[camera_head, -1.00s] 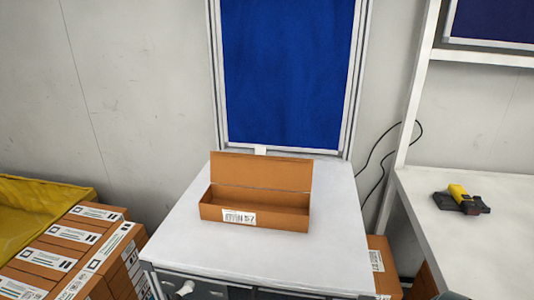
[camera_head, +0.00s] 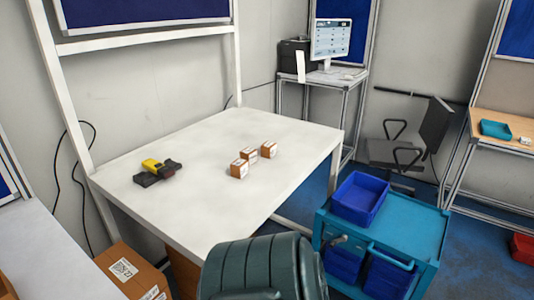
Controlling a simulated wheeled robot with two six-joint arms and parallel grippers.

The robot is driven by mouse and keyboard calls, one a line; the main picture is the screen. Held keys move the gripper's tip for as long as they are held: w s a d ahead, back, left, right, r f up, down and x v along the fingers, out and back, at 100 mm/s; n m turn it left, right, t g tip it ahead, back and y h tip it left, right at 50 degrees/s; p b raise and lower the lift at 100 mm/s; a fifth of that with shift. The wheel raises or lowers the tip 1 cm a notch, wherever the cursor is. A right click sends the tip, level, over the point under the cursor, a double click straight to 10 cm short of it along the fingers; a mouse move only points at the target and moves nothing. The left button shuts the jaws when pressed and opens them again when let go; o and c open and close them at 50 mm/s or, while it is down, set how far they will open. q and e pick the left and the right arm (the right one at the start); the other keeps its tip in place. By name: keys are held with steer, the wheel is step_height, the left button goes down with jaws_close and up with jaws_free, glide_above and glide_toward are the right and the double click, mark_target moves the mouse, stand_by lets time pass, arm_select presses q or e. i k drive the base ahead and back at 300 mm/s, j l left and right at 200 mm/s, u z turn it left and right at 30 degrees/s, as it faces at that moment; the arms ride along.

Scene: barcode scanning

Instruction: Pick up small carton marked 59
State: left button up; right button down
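Three small brown cartons with white labels stand close together on the white table: a front one (camera_head: 239,169), a middle one (camera_head: 249,155) and a back right one (camera_head: 268,150). Their marks are too small to read, so I cannot tell which is 59. Neither of my grippers shows in the head view.
A yellow and black scanner (camera_head: 158,171) lies on the table (camera_head: 205,215), left of the cartons. A dark green ribbed object (camera_head: 262,268) stands at the front edge. A blue cart (camera_head: 400,225) stands right, and a large carton (camera_head: 128,270) lower left.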

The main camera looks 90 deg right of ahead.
mark_target(249, 155)
steer(key=z, duration=2.65)
steer(key=i+l+z, duration=0.1)
steer(key=z, duration=0.3)
steer(key=i+z, duration=0.5)
steer(key=z, duration=0.3)
